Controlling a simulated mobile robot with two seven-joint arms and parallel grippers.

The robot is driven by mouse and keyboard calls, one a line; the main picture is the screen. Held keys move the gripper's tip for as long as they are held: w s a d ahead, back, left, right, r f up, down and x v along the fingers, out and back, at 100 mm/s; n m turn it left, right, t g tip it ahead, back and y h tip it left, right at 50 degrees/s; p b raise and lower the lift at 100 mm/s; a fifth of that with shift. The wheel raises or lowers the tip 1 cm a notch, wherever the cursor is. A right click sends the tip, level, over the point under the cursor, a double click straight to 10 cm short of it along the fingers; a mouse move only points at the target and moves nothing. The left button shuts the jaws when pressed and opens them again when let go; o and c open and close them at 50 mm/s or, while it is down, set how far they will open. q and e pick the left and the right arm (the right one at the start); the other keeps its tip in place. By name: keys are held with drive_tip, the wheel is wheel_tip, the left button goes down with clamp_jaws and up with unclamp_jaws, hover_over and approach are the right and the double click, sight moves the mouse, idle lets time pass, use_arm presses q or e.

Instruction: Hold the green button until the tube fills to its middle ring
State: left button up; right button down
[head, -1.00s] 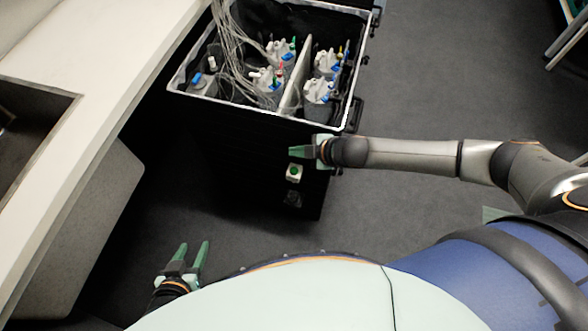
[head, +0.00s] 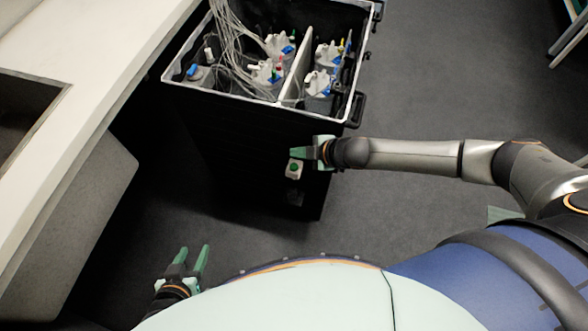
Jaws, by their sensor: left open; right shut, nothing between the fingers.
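The green button (head: 294,168) sits on a small white box on the near side of the black case (head: 235,135). My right gripper (head: 297,153) is shut and empty, with its fingertips just above the button in the picture. I cannot tell whether it touches the button. My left gripper (head: 192,256) is open and empty, low at the left, well apart from the case. I cannot make out a tube with rings. Several pale bottles (head: 265,72) with coloured caps stand inside the case.
A bundle of clear thin lines (head: 235,45) runs into the open case. A white divider (head: 297,75) splits it. A white counter (head: 95,95) runs along the left.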

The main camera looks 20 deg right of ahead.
sight(292, 163)
wheel_tip(292, 163, down, 4)
drive_tip(key=shift+r+b, duration=0.1)
drive_tip(key=shift+b, duration=1.05)
drive_tip(key=shift+f, duration=0.3)
use_arm(q)
drive_tip(key=shift+w+d+f+h, duration=0.15)
drive_tip(key=shift+w+d+f, duration=0.25)
drive_tip(key=shift+d, duration=0.2)
drive_tip(key=shift+w+d+f+h, duration=0.15)
drive_tip(key=shift+w+d+f, duration=0.1)
drive_tip(key=shift+w+d, duration=0.25)
drive_tip(key=shift+s+a+f, duration=0.1)
drive_tip(key=shift+s+f, duration=0.15)
use_arm(e)
drive_tip(key=shift+f, duration=0.1)
use_arm(q)
drive_tip(key=shift+f+b, duration=0.15)
drive_tip(key=shift+b, duration=0.15)
use_arm(e)
drive_tip(key=shift+f, duration=0.35)
use_arm(q)
drive_tip(key=shift+f+b, duration=0.25)
drive_tip(key=shift+b, duration=0.05)
use_arm(e)
drive_tip(key=shift+f, duration=0.5)
idle(3.4)
